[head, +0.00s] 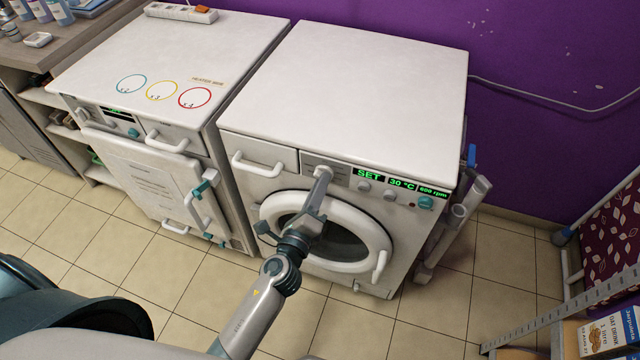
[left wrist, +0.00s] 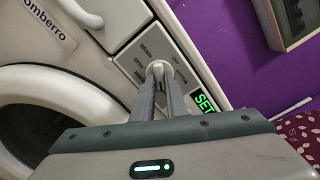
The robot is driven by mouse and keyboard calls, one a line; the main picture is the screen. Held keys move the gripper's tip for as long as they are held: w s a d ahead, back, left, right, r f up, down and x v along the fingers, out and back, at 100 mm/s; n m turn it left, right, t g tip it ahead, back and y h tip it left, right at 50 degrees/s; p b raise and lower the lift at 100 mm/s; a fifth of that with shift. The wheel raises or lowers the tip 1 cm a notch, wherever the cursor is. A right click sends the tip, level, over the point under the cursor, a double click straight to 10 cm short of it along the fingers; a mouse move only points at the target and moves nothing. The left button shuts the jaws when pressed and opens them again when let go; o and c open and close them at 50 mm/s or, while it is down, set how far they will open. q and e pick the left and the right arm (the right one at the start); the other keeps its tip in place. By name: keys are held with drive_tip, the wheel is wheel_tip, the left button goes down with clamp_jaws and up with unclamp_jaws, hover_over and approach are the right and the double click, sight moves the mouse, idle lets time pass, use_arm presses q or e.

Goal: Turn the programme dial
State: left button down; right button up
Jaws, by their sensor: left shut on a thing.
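The white washing machine (head: 355,85) stands against the purple wall. Its programme dial (left wrist: 158,68) shows in the left wrist view as a pale round knob on a panel with small printed labels around it. My left gripper (head: 323,174) reaches the front panel just left of the displays and covers the dial in the head view. In the left wrist view its two grey fingers (left wrist: 159,82) are shut on the dial from either side. The green display (head: 368,175) reads SET, 30 °C and 600 rpm. My right gripper is not in view.
Below the panel is the round door (head: 372,222) with a white handle. A second white appliance (head: 140,75) with coloured rings on top stands to the left. Grey pipes (head: 455,225) stand close on the right. Tiled floor in front is clear.

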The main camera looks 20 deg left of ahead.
use_arm(q)
drive_tip(key=m, duration=0.4)
drive_tip(key=m+p, duration=0.1)
drive_tip(key=m, duration=0.3)
drive_tip(key=shift+a+f+p, duration=0.1)
drive_tip(key=shift+f+p, duration=0.1)
drive_tip(key=shift+p, duration=0.1)
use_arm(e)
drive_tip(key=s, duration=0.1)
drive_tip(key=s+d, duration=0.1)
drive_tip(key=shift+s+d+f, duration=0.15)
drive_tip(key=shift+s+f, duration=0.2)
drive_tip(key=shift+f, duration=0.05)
use_arm(q)
drive_tip(key=c, duration=1.8)
unclamp_jaws()
drive_tip(key=shift+o, duration=0.2)
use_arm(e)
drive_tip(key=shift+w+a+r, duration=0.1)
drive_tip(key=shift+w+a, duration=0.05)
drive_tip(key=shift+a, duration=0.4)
